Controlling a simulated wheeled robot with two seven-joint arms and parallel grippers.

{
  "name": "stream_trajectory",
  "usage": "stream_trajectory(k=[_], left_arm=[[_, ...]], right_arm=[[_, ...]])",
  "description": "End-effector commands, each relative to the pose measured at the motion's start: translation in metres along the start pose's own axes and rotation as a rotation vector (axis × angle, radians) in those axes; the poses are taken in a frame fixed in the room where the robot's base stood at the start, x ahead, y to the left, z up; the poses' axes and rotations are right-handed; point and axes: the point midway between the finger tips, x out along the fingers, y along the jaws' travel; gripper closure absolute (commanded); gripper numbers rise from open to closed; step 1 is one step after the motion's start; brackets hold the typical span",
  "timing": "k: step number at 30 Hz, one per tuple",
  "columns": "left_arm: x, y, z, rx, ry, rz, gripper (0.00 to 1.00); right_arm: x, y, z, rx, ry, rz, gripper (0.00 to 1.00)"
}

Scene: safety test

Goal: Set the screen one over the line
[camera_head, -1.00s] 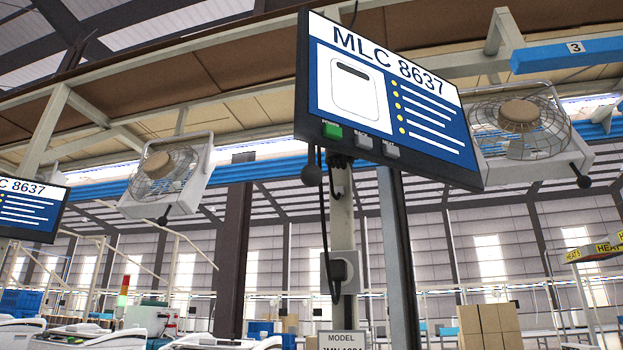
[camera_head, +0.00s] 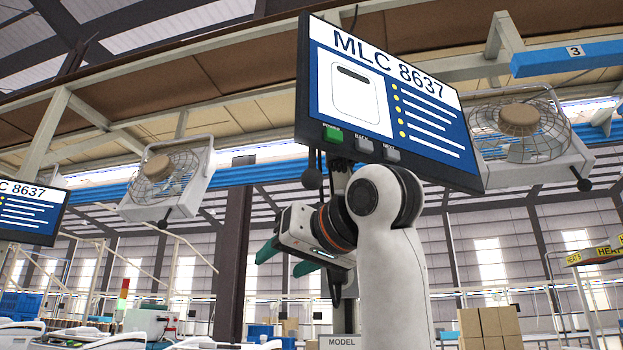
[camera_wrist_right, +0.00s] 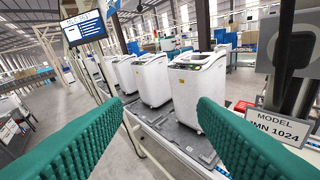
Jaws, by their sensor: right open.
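A large screen (camera_head: 390,95) hangs at upper centre right in the head view. It is lit and shows "MLC 8637", a washer picture and several text lines. Its lower edge has a green button (camera_head: 332,134) and two grey ones, labelled BACK and NEXT. My right gripper (camera_head: 287,260) is below and left of these buttons, apart from the screen, with its teal fingers pointing left. In the right wrist view the fingers (camera_wrist_right: 162,108) are spread with nothing between them. A second screen (camera_head: 30,208), also reading MLC 8637, is at the far left; my left gripper is not visible.
Wire-caged fans (camera_head: 165,175) hang on both sides of the large screen. A dark post (camera_head: 234,235) stands left of my right arm. In the right wrist view, white washers (camera_wrist_right: 198,90) stand in a row on the line, and a MODEL sign (camera_wrist_right: 275,122) is at the right.

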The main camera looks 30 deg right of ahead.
Motion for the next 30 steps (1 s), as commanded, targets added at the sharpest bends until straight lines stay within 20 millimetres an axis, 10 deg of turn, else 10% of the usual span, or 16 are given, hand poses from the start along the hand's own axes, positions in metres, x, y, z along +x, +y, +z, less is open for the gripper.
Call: stream_trajectory(k=[6, 12, 30], left_arm=[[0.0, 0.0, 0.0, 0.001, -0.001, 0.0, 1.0], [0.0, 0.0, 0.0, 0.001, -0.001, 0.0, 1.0], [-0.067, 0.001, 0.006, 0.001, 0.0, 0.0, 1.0]], right_arm=[[-0.122, 0.0, 0.07, 0.074, -0.13, 0.041, 0.47], [-0.171, -0.001, 0.088, 0.104, -0.175, 0.063, 0.47], [-0.1, 0.006, 0.109, 0.106, -0.176, 0.069, 0.47]])
